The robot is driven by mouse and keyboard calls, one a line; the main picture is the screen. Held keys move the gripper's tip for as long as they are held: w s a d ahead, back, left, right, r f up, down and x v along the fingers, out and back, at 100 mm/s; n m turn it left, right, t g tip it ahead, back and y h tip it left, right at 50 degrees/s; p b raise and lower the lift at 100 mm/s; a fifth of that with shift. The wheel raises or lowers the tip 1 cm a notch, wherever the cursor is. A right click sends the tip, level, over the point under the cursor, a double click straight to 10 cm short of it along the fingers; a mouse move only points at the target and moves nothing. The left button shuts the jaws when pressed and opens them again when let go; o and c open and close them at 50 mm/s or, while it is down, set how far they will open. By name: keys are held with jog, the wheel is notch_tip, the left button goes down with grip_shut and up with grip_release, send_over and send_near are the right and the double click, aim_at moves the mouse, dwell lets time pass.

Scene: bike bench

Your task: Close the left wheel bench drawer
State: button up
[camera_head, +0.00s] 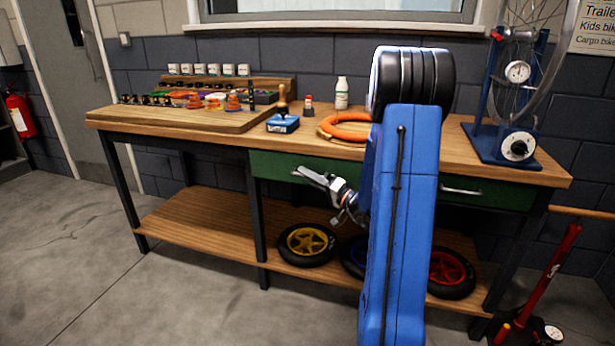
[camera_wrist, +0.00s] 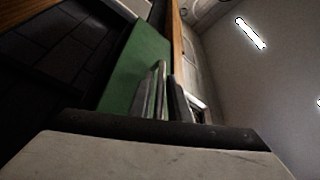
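In the wrist view the green front (camera_wrist: 148,65) stands close beyond the fingertips (camera_wrist: 168,80). Grey bars overlap there, so I cannot tell fingers from handle or whether they touch. The right drawer (camera_head: 485,194) has a silver handle and is partly behind my arm.
The wooden bench top (camera_head: 220,138) overhangs the drawers. Small wheels, including a yellow one (camera_head: 307,243), lie on the lower shelf. Floor at left is clear.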

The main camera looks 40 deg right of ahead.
grip_shut()
jog(key=shift+w+d, duration=0.65)
jog(key=shift+d, duration=0.2)
jog(key=shift+w+d, duration=0.6)
jog(key=shift+d, duration=0.2)
jog(key=shift+o, duration=0.7)
grip_release()
jog(key=shift+d, duration=0.1)
jog(key=v, duration=1.7)
jog(key=shift+s, duration=0.2)
